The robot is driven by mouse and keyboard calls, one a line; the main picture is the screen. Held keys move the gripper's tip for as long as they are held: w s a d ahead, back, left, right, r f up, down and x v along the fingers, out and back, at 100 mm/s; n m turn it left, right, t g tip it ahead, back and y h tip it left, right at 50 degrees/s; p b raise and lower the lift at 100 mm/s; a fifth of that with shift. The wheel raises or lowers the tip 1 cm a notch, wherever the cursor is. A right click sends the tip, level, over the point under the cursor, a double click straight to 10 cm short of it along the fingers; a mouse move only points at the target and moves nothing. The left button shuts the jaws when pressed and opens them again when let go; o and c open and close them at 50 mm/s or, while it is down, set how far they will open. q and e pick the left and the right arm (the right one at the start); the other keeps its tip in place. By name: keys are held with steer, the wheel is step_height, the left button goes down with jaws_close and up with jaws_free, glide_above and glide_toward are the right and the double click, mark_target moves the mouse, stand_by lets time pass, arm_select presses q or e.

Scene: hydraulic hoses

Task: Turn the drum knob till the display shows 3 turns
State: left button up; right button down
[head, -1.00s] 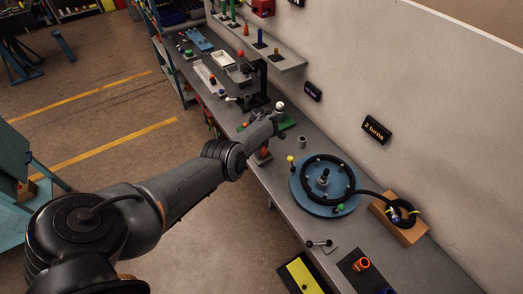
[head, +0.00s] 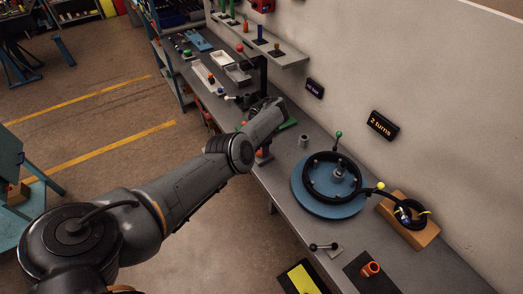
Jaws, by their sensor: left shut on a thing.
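The drum is a round blue turntable (head: 325,206) on the bench, with a black hose ring (head: 312,187) on top and a grey hub (head: 340,173) in its middle. A green ball (head: 338,134) shows at its far edge, and a yellow ball (head: 381,186) at its right. I cannot tell for certain which is the drum knob. The display (head: 382,125) on the wall reads 2 turns. My left gripper (head: 276,104) is at the forearm's far end, well up-left of the drum. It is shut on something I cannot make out. My right gripper is not in view.
A wooden block (head: 421,235) with a black coil stands right of the drum. A small grey cylinder (head: 303,141), a black-ended lever (head: 323,246) and an orange fitting (head: 370,269) are nearby. A black stand and trays (head: 204,76) lie farther back.

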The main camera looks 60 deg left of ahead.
arm_select(q)
steer(key=n+b, duration=0.1)
steer(key=n, duration=0.1)
steer(key=n+b, duration=0.1)
steer(key=b, duration=0.1)
steer(key=shift+f+n, duration=0.2)
steer(key=shift+n, duration=0.2)
steer(key=n+b, duration=0.1)
steer(key=n, duration=0.1)
steer(key=shift+r+n+b, duration=0.1)
steer(key=shift+n+b, duration=0.3)
steer(key=n, duration=0.2)
steer(key=shift+r+n+b, duration=0.1)
steer(key=shift+n+b, duration=0.2)
steer(key=shift+n, duration=1.7)
steer(key=o, duration=1.1)
steer(key=shift+c, duration=0.2)
steer(key=shift+r, duration=0.15)
